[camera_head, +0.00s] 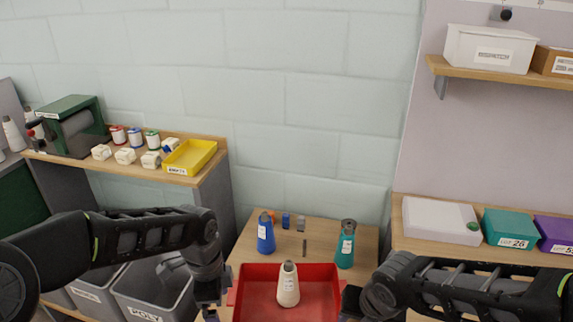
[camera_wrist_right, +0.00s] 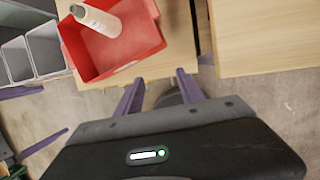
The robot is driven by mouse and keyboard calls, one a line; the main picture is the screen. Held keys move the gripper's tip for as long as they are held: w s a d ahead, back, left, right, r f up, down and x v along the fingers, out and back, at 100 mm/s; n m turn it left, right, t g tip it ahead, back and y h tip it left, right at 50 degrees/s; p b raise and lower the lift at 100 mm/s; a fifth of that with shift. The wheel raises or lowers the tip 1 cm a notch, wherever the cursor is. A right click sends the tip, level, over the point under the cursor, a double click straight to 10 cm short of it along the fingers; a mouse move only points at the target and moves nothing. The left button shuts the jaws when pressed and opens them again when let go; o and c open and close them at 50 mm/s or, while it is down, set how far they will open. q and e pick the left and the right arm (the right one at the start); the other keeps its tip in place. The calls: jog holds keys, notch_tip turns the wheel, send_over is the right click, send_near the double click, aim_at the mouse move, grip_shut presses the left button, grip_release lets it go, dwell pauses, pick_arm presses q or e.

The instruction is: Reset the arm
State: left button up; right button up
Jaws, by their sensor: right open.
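My left gripper (camera_head: 208,304) points down beside the left edge of a red tray (camera_head: 258,272); its fingertips are not clear. My right gripper (camera_head: 349,302) is at the tray's right edge. In the right wrist view my right gripper (camera_wrist_right: 160,90) has its two fingers spread, with nothing between them. A cream cone (camera_head: 288,286) stands in the red tray; the tray (camera_wrist_right: 120,68) and the cone (camera_wrist_right: 97,20) also show at the upper left of the right wrist view.
A blue cone (camera_head: 266,234) and a teal cone (camera_head: 345,246) stand on the table (camera_head: 325,232) behind the tray. Grey bins (camera_head: 150,300) are at the left. A shelf (camera_head: 205,172) with a yellow tray (camera_head: 190,157) is beyond. Boxes (camera_head: 508,228) line the right counter.

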pick_arm(q)
jog(key=s+d+f+n+h, duration=0.1)
jog(key=s+d+f+n, duration=0.15)
jog(key=f, duration=0.45)
jog(key=s+d+f+n+h+b, duration=0.1)
jog(key=s+d+f+n, duration=0.1)
jog(key=s+f+n, duration=0.35)
jog(key=s+d+f+n+h, duration=0.1)
jog(key=s+d+f+n, duration=0.15)
jog(key=f, duration=0.55)
pick_arm(e)
jog(key=s+a+f+m+g+y, duration=0.1)
jog(key=s+a+f+m+y, duration=0.2)
jog(key=f+m, duration=0.7)
jog(key=s+a+f+m+g+y, duration=0.15)
jog(key=s+a+f+m, duration=0.3)
jog(key=f+m, duration=0.5)
pick_arm(q)
jog(key=s+f+n+t+b, duration=0.1)
jog(key=s+f+n, duration=0.7)
jog(key=s, duration=0.1)
jog(key=shift+s+d, duration=0.25)
pick_arm(e)
jog(key=s+f+m+h, duration=0.1)
jog(key=s+f+m, duration=0.7)
jog(key=f+m, duration=0.3)
jog(key=m, duration=0.4)
jog(key=shift+f+m, duration=0.3)
jog(key=shift+m, duration=0.05)
